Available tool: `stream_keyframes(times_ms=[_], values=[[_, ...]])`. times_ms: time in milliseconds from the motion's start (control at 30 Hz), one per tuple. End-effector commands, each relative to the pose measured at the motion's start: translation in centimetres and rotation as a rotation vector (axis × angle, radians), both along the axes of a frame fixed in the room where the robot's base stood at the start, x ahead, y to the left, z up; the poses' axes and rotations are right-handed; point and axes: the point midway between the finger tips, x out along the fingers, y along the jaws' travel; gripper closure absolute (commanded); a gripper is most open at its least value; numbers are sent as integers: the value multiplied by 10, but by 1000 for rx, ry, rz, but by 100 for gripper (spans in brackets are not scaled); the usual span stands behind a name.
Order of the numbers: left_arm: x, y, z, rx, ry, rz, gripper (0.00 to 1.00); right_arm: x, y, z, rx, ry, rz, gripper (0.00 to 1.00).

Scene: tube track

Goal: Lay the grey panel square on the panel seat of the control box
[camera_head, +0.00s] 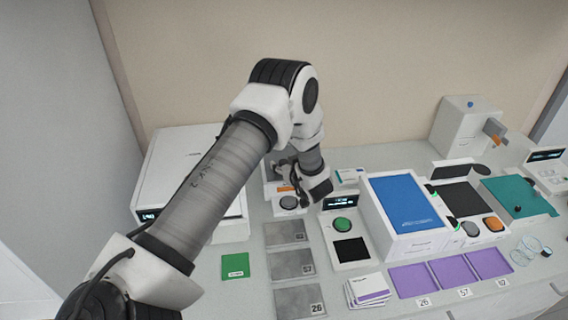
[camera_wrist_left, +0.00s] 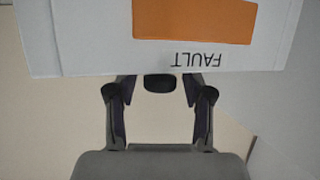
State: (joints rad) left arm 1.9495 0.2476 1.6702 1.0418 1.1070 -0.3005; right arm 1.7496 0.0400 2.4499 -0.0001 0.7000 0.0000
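My left gripper (camera_head: 296,178) is at the back of the table, over a small white box with an orange strip (camera_head: 285,188) and a round dark button. I take this for the control box, but my arm hides much of it. A dark grey patch shows just behind the fingers; I cannot tell whether it is the grey panel or the seat. In the left wrist view, a white face with an orange rectangle (camera_wrist_left: 195,20) and upside-down FAULT lettering hides the fingertips. The fingers stand apart, with a black knob-like part (camera_wrist_left: 160,82) between them and gaps either side. My right gripper is out of view.
Grey numbered tiles (camera_head: 292,265) lie in front of the box, beside a green square (camera_head: 235,265). A large white case (camera_head: 180,165) stands left. Right are a green-button unit (camera_head: 343,225), a blue-topped box (camera_head: 405,203) and purple squares (camera_head: 448,272). The right half is crowded.

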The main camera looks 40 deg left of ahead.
Motion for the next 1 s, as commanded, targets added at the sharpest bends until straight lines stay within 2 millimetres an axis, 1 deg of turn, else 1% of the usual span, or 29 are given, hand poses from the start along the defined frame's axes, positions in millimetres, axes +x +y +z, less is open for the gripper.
stream_keyframes(times_ms=[233, 333, 367, 467, 700, 800, 900, 1000], values=[[0, 0, 1, 0, 0, 0, 45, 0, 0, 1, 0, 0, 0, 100], [0, -2, 6, 0, 0, -1, 45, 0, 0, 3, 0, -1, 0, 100], [-1, -5, 5, 0, 0, -2, 45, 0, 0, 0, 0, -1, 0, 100], [-7, -21, 10, 0, 0, -4, 45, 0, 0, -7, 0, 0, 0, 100], [-31, -74, 34, 3, -1, -5, 45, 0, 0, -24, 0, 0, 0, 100], [-38, -91, 43, 3, 0, -5, 45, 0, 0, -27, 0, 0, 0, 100], [-43, -100, 48, 1, -1, -2, 45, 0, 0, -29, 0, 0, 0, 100], [-45, -102, 49, 0, 0, 1, 45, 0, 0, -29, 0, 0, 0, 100]])
